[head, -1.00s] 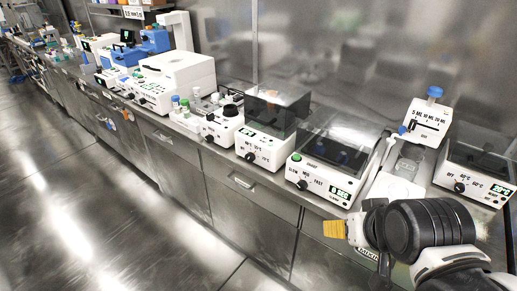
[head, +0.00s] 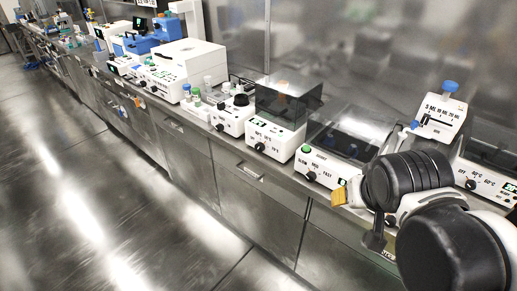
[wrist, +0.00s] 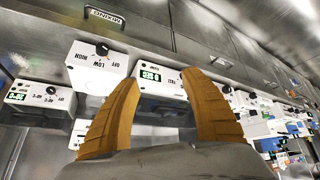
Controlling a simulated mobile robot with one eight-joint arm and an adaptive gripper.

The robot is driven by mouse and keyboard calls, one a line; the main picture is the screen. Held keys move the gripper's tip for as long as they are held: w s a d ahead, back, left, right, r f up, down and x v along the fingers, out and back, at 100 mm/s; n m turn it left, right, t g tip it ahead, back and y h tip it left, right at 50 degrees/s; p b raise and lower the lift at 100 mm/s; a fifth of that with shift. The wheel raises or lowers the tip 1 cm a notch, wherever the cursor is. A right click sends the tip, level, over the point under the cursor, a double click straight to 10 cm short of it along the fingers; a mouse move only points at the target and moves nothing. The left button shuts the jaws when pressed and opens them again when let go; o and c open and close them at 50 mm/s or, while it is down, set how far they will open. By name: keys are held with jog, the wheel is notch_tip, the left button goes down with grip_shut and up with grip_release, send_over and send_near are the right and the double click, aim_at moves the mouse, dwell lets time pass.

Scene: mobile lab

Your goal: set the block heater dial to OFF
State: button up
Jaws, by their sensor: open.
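Two white units have temperature dials, and I cannot tell for sure which is the block heater. One, at the right of the head view, is a dark-lidded heater (head: 485,178) with a black dial (head: 471,184) marked OFF and temperatures; its display is partly cut off. It appears inverted at the left of the wrist view, with its dial (wrist: 62,101). The other is a unit with a tall dark cover (head: 275,137) and a dial (head: 260,147). My gripper (head: 338,196) is open and empty by the bench front; its fingers also show in the wrist view (wrist: 160,78).
A SLOW/MED/FAST unit (head: 322,168) stands just behind my gripper. A LOW/HIGH unit (wrist: 98,68) is partly hidden by my arm in the head view. A dispenser (head: 437,116) stands behind. More equipment lines the bench leftward. The floor (head: 130,210) in front is clear.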

jog(key=w+a+r+m+h, duration=0.1)
jog(key=w+a+h, duration=0.2)
jog(key=w, duration=1.1)
jog(key=m+t+h+p, duration=0.3)
jog(key=t+h, duration=0.1)
jog(key=h, duration=0.1)
send_over(258, 149)
jog(key=s+d, duration=0.2)
jog(key=s, duration=0.3)
notch_tip(258, 149, down, 9)
jog(key=s+a+f+m+t+h, duration=0.2)
jog(key=s+a+f+t, duration=0.1)
jog(key=a+f, duration=0.45)
jog(key=b+x, duration=0.1)
jog(key=x, duration=0.2)
jog(key=b+x, duration=0.1)
jog(key=x, duration=0.2)
jog(key=b+x, duration=0.1)
jog(key=x, duration=0.2)
jog(key=shift+w+r, duration=0.3)
jog(key=shift+w, duration=0.25)
jog(key=shift+w+d, duration=0.1)
jog(key=shift+w, duration=0.2)
jog(key=shift+r, duration=0.1)
grip_shut()
